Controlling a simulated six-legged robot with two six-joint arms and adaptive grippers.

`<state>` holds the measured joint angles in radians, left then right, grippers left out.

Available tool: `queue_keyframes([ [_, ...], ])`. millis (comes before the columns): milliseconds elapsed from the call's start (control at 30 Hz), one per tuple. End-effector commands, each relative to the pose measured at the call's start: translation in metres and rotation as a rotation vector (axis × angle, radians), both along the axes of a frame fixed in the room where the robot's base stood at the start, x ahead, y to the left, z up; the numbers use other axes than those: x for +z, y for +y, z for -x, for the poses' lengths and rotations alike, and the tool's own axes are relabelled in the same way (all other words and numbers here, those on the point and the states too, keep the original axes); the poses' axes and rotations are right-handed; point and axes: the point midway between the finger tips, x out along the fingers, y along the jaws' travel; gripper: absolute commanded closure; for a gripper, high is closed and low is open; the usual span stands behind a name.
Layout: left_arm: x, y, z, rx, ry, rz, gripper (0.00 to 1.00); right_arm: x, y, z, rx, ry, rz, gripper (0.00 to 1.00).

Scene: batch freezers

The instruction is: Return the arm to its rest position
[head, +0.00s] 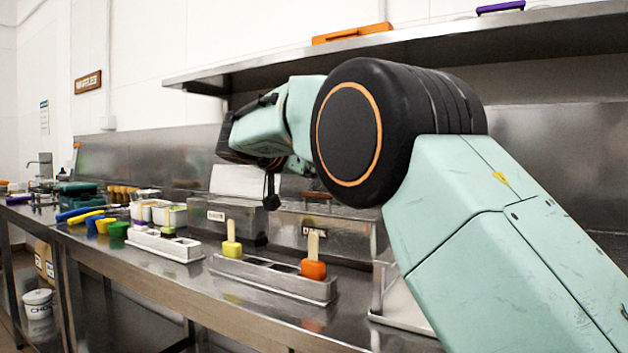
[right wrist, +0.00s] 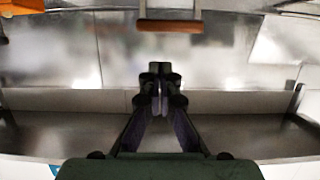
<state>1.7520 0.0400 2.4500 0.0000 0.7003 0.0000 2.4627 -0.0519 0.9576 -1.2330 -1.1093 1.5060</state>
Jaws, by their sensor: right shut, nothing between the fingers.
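My right arm, mint green with a black joint, reaches in from the right in the head view. Its gripper (head: 271,198) hangs down, dark and small, above the steel counter (head: 190,280) and in front of the steel boxes at the back. In the right wrist view the right gripper (right wrist: 160,90) has its two fingertips together with nothing between them. Steel and a brown handle bar (right wrist: 170,26) lie beyond the fingertips, apart from them as far as I can tell. My left gripper is not in view.
A metal holder (head: 270,277) carries a yellow pop (head: 232,248) and an orange pop (head: 313,269) on sticks, below the right gripper. A white holder (head: 165,246) stands left. Colored scoops (head: 118,230) lie farther left. A steel shelf (head: 440,48) runs above the arm.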

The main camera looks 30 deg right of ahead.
Motion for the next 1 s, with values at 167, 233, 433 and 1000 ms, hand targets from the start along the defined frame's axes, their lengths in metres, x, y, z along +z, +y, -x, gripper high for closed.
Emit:
queue_keyframes([
  [167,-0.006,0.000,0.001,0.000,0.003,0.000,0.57,-0.013,0.028,0.016,0.002,0.000,0.005,1.00],
  [233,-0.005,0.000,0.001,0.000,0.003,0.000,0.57,-0.017,0.039,0.022,0.002,0.000,0.003,1.00],
  [433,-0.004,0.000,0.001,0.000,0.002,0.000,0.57,-0.025,0.060,0.034,0.001,-0.002,0.003,1.00],
  [1000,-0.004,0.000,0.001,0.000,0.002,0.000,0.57,-0.028,0.069,0.038,-0.001,-0.004,0.002,1.00],
])
